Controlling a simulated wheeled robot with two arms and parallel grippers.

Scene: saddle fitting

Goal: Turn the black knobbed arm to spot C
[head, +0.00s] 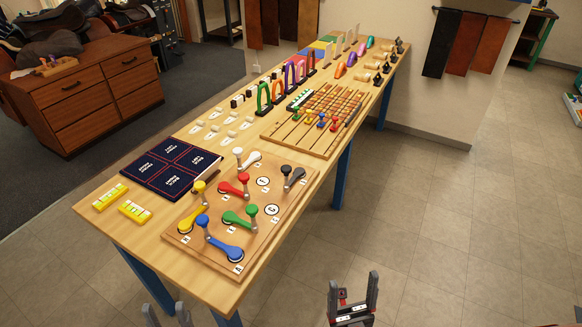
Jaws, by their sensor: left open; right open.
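The black knobbed arm (296,175) lies at the far right of a wooden board (205,257) on the long table. Its black knob (286,170) stands at its left end, and its wider end is to the right. Spot C (271,209) is a white ringed disc in front and to the left of the black arm, with nothing on it. My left gripper (166,312) is open at the bottom edge, in front of the table. My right gripper (356,290) is open at the bottom, right of the table. Both are empty and well away from the board.
White, red, yellow, green (238,217) and blue (222,248) knobbed arms share the board, with another white disc (262,181). Behind stand a slotted peg board (290,142) and coloured arches. A dark four-panel mat (172,165) and yellow blocks (134,211) lie left. Floor right of the table is clear.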

